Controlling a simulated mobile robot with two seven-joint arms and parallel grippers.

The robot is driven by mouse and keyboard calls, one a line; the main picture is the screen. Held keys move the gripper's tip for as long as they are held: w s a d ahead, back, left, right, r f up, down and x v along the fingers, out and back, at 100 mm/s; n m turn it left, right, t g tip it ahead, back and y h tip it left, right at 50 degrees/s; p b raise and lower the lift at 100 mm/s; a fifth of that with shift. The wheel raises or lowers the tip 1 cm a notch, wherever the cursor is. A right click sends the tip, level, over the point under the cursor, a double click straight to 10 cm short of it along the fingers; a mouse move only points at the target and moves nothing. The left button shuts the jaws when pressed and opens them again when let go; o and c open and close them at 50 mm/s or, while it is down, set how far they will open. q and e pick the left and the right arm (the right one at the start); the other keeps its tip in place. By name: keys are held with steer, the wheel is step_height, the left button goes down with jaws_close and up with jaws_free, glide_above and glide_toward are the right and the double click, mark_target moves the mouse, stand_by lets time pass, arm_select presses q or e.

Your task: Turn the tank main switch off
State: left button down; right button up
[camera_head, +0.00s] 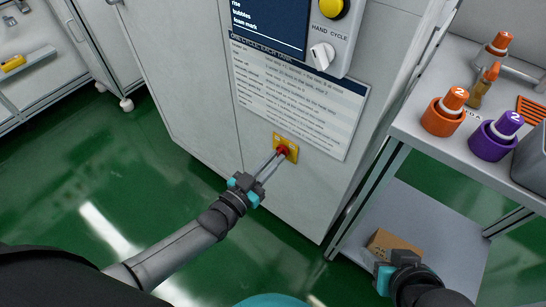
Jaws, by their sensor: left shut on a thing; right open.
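The tank main switch (289,144) is a yellow plate with a red knob (283,151), low on the front of a tall white cabinet. My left gripper (277,157) reaches up to it from the lower left. Its two thin fingers are shut on the red knob and partly cover it. The knob's turn position is too small to tell. My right gripper (385,275) is at the bottom right, away from the switch, with its fingers hardly visible; it is open.
Above the switch are a printed instruction sheet (295,95) and a panel with a white HAND CYCLE knob (322,55). On the right, a shelf unit (440,128) holds orange and purple numbered containers; a cardboard box (392,243) lies on its lower shelf. Green floor is clear on the left.

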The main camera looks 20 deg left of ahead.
arm_select(q)
steer(key=n, duration=0.2)
steer(key=shift+n, duration=0.3)
steer(key=shift+n+p, duration=0.35)
steer(key=shift+n, duration=1.25)
arm_select(e)
steer(key=shift+s+d+r+g+h, duration=0.15)
steer(key=shift+s+d+g+h, duration=0.05)
steer(key=shift+s+d+g, duration=0.25)
steer(key=shift+s+d+r+g+h, duration=0.2)
steer(key=shift+s+d+g, duration=0.15)
steer(key=shift+s+d, duration=0.2)
arm_select(q)
steer(key=c, duration=0.9)
jaws_free()
